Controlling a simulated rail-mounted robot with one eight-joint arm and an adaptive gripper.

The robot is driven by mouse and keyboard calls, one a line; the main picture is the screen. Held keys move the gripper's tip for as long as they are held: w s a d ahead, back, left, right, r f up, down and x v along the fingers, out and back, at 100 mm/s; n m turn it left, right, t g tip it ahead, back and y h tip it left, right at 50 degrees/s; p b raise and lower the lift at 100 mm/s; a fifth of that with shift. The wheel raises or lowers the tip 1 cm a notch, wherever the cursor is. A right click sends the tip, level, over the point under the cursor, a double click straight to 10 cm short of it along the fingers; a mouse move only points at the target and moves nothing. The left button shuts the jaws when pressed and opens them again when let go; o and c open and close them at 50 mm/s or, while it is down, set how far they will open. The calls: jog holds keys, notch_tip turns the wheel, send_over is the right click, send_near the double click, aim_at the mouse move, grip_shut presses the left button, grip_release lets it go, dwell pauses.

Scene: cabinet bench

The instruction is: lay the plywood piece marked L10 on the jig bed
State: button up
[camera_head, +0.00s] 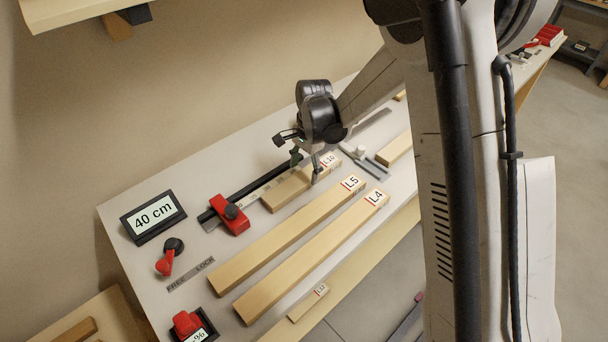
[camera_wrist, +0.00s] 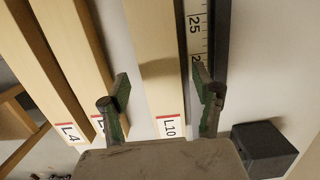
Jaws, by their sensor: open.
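The plywood piece marked L10 (camera_head: 285,193) lies flat along the ruler (camera_head: 256,193), its far-left end close to the red stop (camera_head: 230,216). In the wrist view the L10 piece (camera_wrist: 155,60) runs between my fingers, with its label near the palm. My gripper (camera_head: 306,166) is open over the labelled end; the wrist view shows the fingers (camera_wrist: 163,88) on either side of the piece, apart from it. The jig bed appears to be the strip by the ruler and black rail (camera_head: 207,215); whether L10 rests fully on it is unclear.
Longer pieces marked L5 (camera_head: 290,233) and L4 (camera_head: 315,255) lie parallel in front. A small L2-like piece (camera_head: 308,303) is nearer the front. A 40 cm display (camera_head: 153,216) and red lever (camera_head: 166,261) stand left. A black block (camera_wrist: 263,148) is beside the rail.

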aim_at(308, 174)
jog(key=s+d+r+n+t+b, duration=0.1)
jog(key=s+d+r, duration=0.15)
jog(key=r, duration=0.65)
jog(key=s+d+r+n+t, duration=0.15)
jog(key=d+r, duration=0.25)
jog(key=r, duration=0.5)
jog(key=s+d+r+n+t, duration=0.1)
jog(key=s+d+n+t, duration=0.1)
jog(key=s, duration=0.5)
jog(key=s+d+r+n+t, duration=0.1)
jog(key=s+d+r+n, duration=0.1)
jog(key=s+d, duration=0.3)
jog(key=s+d+r+n+t+h, duration=0.1)
jog(key=s+d+r+n+t, duration=0.1)
jog(key=s, duration=0.8)
jog(key=shift+s+d+n+t, duration=0.35)
jog(key=shift+d+n, duration=0.3)
jog(key=shift+d, duration=0.6)
notch_tip(308, 174, down, 6)
jog(key=b, duration=0.6)
